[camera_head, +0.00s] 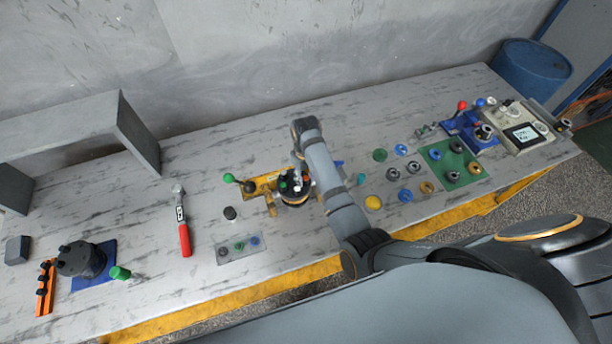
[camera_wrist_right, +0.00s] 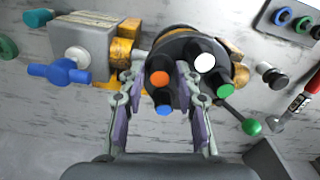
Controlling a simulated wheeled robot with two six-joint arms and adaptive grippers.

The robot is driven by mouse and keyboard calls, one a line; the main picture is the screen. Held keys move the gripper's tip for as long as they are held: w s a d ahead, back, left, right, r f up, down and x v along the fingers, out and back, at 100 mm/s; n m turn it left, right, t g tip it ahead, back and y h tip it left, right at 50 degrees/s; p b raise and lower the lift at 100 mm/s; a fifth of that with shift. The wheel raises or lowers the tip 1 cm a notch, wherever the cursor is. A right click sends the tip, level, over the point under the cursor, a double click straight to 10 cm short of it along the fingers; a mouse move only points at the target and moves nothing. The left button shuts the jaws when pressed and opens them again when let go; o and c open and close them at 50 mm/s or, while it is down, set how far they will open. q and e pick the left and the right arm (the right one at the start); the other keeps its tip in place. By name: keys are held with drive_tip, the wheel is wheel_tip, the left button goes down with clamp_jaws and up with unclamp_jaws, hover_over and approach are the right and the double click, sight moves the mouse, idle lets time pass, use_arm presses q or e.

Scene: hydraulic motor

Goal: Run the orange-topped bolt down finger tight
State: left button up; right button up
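The round black motor (camera_wrist_right: 190,55) sits in a yellow holder in the right wrist view. On it stand the orange-topped bolt (camera_wrist_right: 160,79), a white-topped bolt (camera_wrist_right: 204,62), a green-topped bolt (camera_wrist_right: 225,90) and a blue-topped bolt (camera_wrist_right: 164,109). My right gripper (camera_wrist_right: 158,82) is open, with one finger on each side of the orange-topped bolt and a gap visible beside it. The blue-topped bolt also lies between the fingers. In the head view my right arm reaches over the motor (camera_head: 295,198) and partly hides it. My left gripper is not in view.
A lever with a green ball (camera_wrist_right: 251,126) sticks out beside the motor. A blue-handled valve (camera_wrist_right: 60,71) stands on the other side. A red-handled wrench (camera_head: 184,235), a second dark motor (camera_head: 80,259) and a green mat (camera_head: 437,155) with rings lie on the bench.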

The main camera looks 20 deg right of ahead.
sight(305, 178)
drive_tip(key=c, duration=0.6)
drive_tip(key=m, duration=0.4)
drive_tip(key=shift+m, duration=0.3)
drive_tip(key=shift+c, duration=0.2)
drive_tip(key=o, duration=0.6)
drive_tip(key=shift+o, duration=0.2)
drive_tip(key=shift+r, duration=3.25)
drive_tip(key=shift+a+r, duration=0.1)
drive_tip(key=shift+r, duration=0.75)
